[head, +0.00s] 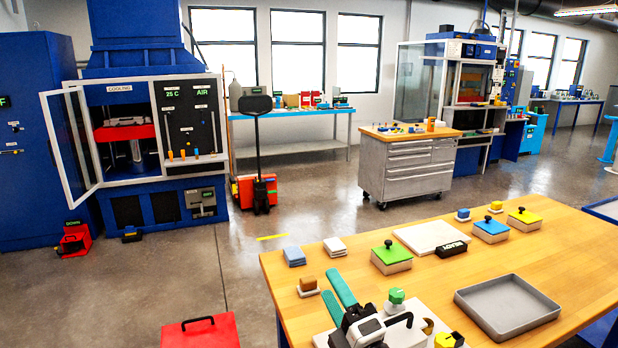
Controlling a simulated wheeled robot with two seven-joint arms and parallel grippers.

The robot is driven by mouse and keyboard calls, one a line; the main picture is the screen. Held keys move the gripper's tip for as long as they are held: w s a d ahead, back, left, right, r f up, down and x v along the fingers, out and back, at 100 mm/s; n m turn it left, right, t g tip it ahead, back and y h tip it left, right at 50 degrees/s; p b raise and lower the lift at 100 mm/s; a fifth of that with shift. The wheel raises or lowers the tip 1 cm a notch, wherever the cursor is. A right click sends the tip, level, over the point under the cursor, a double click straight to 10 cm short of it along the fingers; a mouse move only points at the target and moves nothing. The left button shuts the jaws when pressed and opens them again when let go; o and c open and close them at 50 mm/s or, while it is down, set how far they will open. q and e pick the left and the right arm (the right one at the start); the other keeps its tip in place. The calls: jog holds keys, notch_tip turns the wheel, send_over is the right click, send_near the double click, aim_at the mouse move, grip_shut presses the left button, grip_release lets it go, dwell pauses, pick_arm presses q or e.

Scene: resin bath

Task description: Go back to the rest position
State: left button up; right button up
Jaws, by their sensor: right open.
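My right gripper (331,282) shows at the bottom centre, over the left front part of the wooden table (540,258). Its two teal fingers are apart, with nothing between them. A small brown block on a white base (308,285) is just left of the fingers in the picture. A green knob-like piece (396,296) is to their right, on a white board that my gripper partly hides. My left gripper is not in the picture.
The table also holds a grey tray (506,305), lidded boxes in green (391,256), blue (491,229) and yellow (524,217), and blue and white cloth stacks. A red case (200,331) stands at the lower left. Open floor lies beyond the table.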

jog(key=s+d+f+m+g+h, duration=0.4)
jog(key=s+d+f+m+h, duration=0.15)
jog(key=f+m, duration=0.35)
jog(key=s+d+f+m+g+h, duration=0.45)
jog(key=d+f+m, duration=0.25)
jog(key=f, duration=0.3)
jog(key=s+d+f+m+g, duration=0.2)
jog(key=s+f+m+g, duration=0.15)
jog(key=s, duration=0.65)
jog(key=s+d+f+m+g, duration=0.25)
jog(key=s+f+g, duration=0.2)
jog(key=s, duration=0.55)
notch_tip(320, 180, down, 27)
jog(key=a+b, duration=0.1)
jog(key=b, duration=0.2)
jog(key=s+d+f+g+b, duration=0.1)
jog(key=s+f, duration=0.7)
jog(key=f, duration=0.2)
jog(key=s+d+f+g+b, duration=0.1)
jog(key=s+d+f, duration=0.1)
jog(key=s+f, duration=0.6)
notch_tip(320, 180, down, 3)
jog(key=shift+s, duration=0.3)
